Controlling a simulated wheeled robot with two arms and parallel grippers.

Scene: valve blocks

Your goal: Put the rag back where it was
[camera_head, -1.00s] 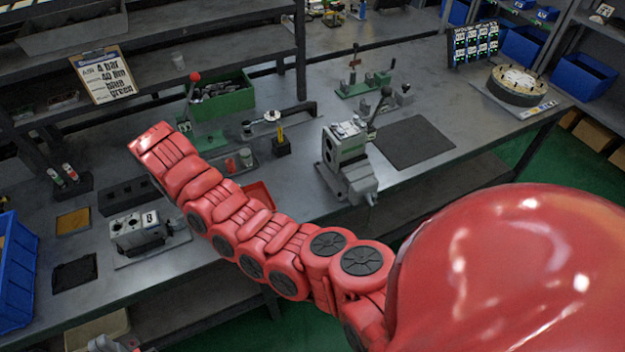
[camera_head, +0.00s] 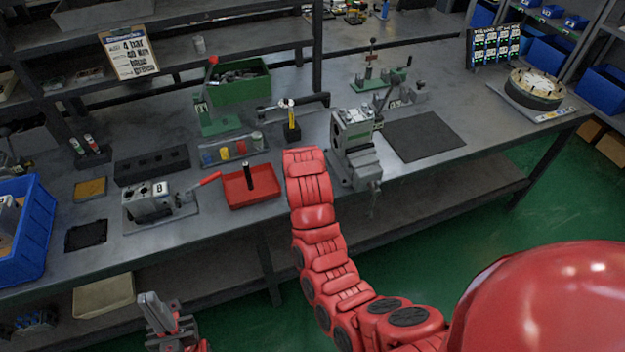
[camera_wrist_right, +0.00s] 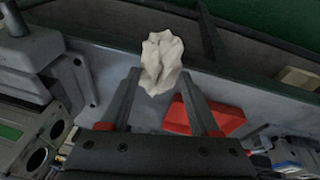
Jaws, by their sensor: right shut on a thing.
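The rag (camera_wrist_right: 160,62) is a crumpled off-white cloth in the right wrist view. My right gripper (camera_wrist_right: 159,84) is shut on it, and the cloth bunches up beyond the fingertips. In the head view my red right arm reaches up from the lower right to the bench's front edge, and it hides the right gripper and the rag. My left gripper (camera_head: 160,318) is low at the left of the head view, in front of the bench. Its grey fingers show, but their gap is unclear.
A red tray (camera_head: 236,202) with a dark upright post lies on the bench (camera_head: 260,228), left of my right arm. A dark mat (camera_head: 424,137) lies bare farther right. A blue bin (camera_head: 38,232) stands at the left.

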